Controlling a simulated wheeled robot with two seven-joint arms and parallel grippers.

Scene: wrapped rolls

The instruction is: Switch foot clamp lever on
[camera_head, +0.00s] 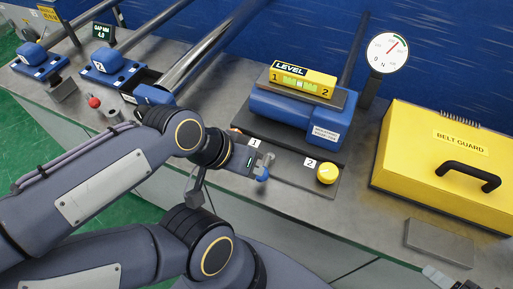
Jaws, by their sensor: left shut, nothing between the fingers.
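My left gripper (255,163) reaches in from the left over the grey plate in front of the blue machine block. Its fingers are shut and empty, close to the label 1. A small metal lever with a blue tip (262,174) stands beside the fingertips; I cannot tell whether they touch. It looks like the foot clamp lever, and the gripper partly hides its base. A yellow round knob (326,173) sits to its right by the label 2. A light grey and black part at the bottom right edge looks like my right gripper (440,276), mostly cut off.
The blue block (295,112) carries a yellow LEVEL gauge (303,80). A round dial (388,52) stands behind. A yellow belt guard box (450,150) and a grey block (439,242) are right. Metal rollers (212,55) and blue clamps (107,61) are left.

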